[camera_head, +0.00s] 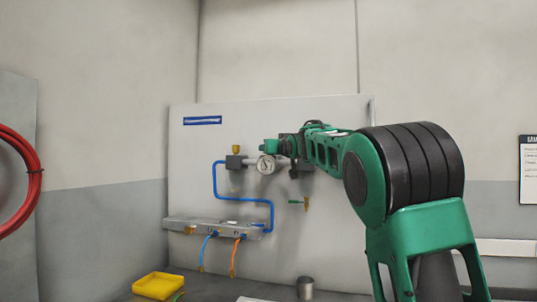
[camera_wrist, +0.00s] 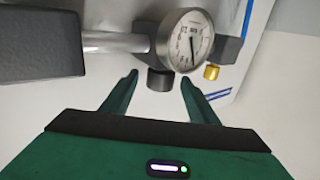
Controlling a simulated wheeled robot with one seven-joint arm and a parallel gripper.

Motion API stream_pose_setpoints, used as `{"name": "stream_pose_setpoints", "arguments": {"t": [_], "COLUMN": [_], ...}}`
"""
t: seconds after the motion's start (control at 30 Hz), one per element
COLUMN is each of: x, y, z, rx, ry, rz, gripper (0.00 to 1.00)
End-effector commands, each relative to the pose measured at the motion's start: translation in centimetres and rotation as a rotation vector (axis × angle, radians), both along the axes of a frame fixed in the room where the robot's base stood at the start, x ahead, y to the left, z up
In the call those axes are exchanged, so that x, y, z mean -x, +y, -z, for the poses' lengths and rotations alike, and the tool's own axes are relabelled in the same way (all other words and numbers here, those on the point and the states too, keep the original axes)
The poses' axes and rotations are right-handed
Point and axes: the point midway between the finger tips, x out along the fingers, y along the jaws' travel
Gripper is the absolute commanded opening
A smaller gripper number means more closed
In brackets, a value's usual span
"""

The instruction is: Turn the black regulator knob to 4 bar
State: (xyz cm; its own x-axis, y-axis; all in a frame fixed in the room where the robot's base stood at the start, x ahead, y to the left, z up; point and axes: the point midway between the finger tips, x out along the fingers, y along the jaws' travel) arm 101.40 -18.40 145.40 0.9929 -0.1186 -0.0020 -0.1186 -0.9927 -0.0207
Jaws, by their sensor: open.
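The black regulator knob (camera_wrist: 160,80) shows in the wrist view below a silver pipe fitting. The round white pressure gauge (camera_wrist: 186,40) stands just beside it; its dark needle shows, but I cannot read the value. My gripper (camera_wrist: 160,78) is open, its two green fingers pointing at the knob, with one tip on each side. I see gaps beside the knob and cannot tell how deep the tips reach. In the head view the gauge (camera_head: 266,165) is on the panel next to my gripper (camera_head: 271,146), and the knob cannot be made out.
The grey panel (camera_head: 330,230) carries a blue pipe (camera_head: 240,198), a manifold (camera_head: 200,227) with blue and orange hoses, and a small green-handled valve (camera_head: 300,203). A dark block (camera_wrist: 40,42) is left in the wrist view. A yellow tray (camera_head: 158,285) and metal cup (camera_head: 305,288) are below.

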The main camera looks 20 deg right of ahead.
Motion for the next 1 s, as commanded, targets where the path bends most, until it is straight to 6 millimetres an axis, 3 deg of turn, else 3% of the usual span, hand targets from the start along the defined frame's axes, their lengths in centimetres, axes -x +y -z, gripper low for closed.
{"name": "stream_pose_setpoints", "arguments": {"t": [0.43, 0.63, 1.0], "x": [6.0, 7.1, 7.2], "y": [0.7, 0.8, 0.8], "z": [0.0, 0.1, 0.1], "rx": [-0.003, -0.001, 0.000], "ry": [0.001, 0.002, 0.002], "rz": [-0.001, 0.000, 0.000], "gripper": [0.54, 0.54, 0.54]}}
